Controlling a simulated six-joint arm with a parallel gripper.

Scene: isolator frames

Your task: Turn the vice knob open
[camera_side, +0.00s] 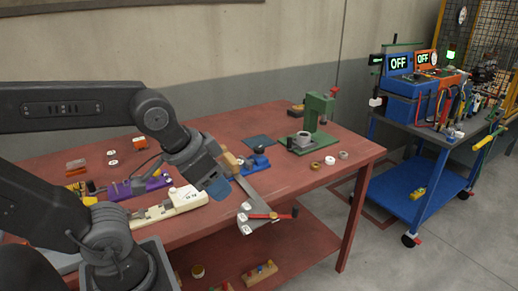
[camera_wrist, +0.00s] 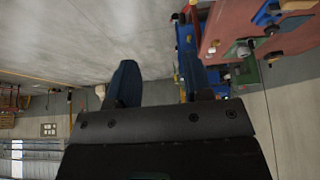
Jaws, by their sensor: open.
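My gripper (camera_side: 219,188) hangs over the front part of the red table, above and beside the cream fixture (camera_side: 182,202). In the wrist view its two blue fingers (camera_wrist: 160,72) stand apart with nothing between them. A small blue device with a dark knob (camera_side: 256,161), which looks like the vice, sits on the table to the right of my gripper and apart from it. A purple device (camera_side: 140,187) with a dark knob at its left end lies to the left. I cannot tell for certain which one is the vice.
A green press (camera_side: 316,122) stands at the back right of the red table (camera_side: 290,178). A blue cart (camera_side: 408,185) with equipment stands further right. Small rings lie near the press.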

